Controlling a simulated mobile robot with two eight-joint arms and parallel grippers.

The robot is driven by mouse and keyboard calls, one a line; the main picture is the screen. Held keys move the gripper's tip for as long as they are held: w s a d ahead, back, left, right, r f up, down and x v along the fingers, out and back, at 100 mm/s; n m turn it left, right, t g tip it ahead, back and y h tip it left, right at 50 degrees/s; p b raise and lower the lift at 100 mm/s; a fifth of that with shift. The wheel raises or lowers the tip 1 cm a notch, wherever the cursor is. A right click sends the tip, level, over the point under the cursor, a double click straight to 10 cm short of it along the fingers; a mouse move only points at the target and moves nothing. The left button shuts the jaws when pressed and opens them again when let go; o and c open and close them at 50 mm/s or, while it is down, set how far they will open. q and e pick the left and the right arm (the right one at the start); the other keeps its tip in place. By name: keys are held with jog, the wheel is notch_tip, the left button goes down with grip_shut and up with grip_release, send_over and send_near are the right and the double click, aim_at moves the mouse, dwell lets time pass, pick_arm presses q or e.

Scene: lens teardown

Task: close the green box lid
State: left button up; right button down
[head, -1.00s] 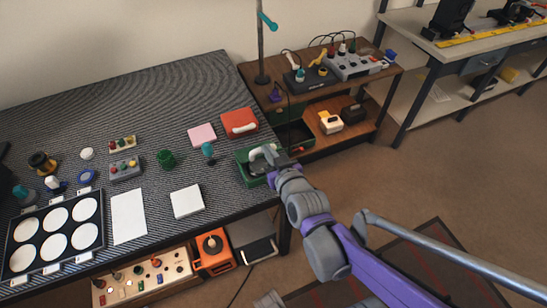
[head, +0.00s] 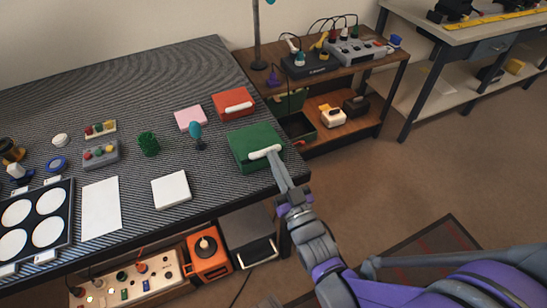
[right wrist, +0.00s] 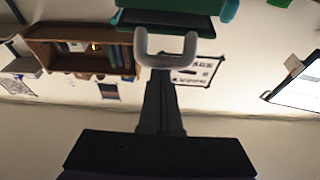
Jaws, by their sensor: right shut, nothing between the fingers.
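The green box (head: 250,140) sits near the right edge of the dark striped table. Its green lid shows as a flat panel over the top, with no interior visible in the head view. A white handle (head: 265,152) is on its front side. My right gripper (head: 277,163) is shut and empty, with its tips at the handle; whether they touch it I cannot tell. In the right wrist view the shut fingers (right wrist: 163,95) point at the white U-shaped handle (right wrist: 166,60), with the green box (right wrist: 165,18) above. My left gripper is out of view.
A red box (head: 233,101) with a white handle stands behind the green box. A teal-topped item (head: 196,134), a pink square (head: 190,118) and a white square (head: 171,190) lie to its left. A wooden shelf cart (head: 345,115) stands to the right.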

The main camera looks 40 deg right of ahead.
jog(key=shift+w+f+b, duration=0.2)
jog(key=shift+f+b, duration=0.3)
jog(key=shift+f, duration=0.4)
jog(key=shift+a+r, duration=0.1)
jog(key=shift+r, duration=0.05)
